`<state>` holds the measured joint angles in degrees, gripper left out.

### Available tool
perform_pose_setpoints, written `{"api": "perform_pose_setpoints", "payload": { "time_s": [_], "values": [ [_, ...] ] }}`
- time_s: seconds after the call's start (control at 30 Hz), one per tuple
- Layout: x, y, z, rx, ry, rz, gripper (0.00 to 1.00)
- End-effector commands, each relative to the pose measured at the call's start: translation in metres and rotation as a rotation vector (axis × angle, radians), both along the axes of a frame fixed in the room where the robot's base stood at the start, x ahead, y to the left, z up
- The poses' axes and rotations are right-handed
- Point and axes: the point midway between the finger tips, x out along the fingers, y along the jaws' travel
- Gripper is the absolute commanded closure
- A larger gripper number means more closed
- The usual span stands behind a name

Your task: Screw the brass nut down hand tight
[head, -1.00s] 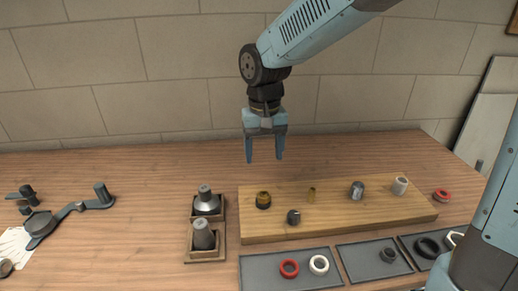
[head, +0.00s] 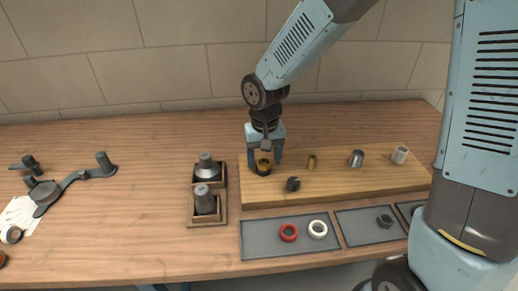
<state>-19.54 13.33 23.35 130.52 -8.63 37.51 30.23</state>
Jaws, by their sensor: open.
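The brass nut (head: 264,168) is at the left end of the wooden board (head: 340,187), with a dark ring or base around its lower part. My gripper (head: 265,158) points down over it, its two fingers apart, one on each side of the nut. I cannot tell whether the fingers touch the nut. The post or thread under the nut is hidden.
On the board stand a dark fitting (head: 292,184), a small brass piece (head: 311,162), a grey metal cylinder (head: 356,158) and a white cylinder (head: 399,155). Wooden holders (head: 207,219) with grey parts stand to the left. A grey tray (head: 270,245) with red and white rings lies in front.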

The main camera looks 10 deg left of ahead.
Motion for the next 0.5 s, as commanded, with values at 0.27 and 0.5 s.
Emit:
{"api": "perform_pose_setpoints", "payload": {
  "time_s": [0.27,0.5],
  "values": [
    [-0.0004,0.0001,-0.0048,0.000,0.000,0.000,0.32],
    [-0.0003,0.0003,-0.0045,0.000,0.000,0.000,0.44]
  ]
}}
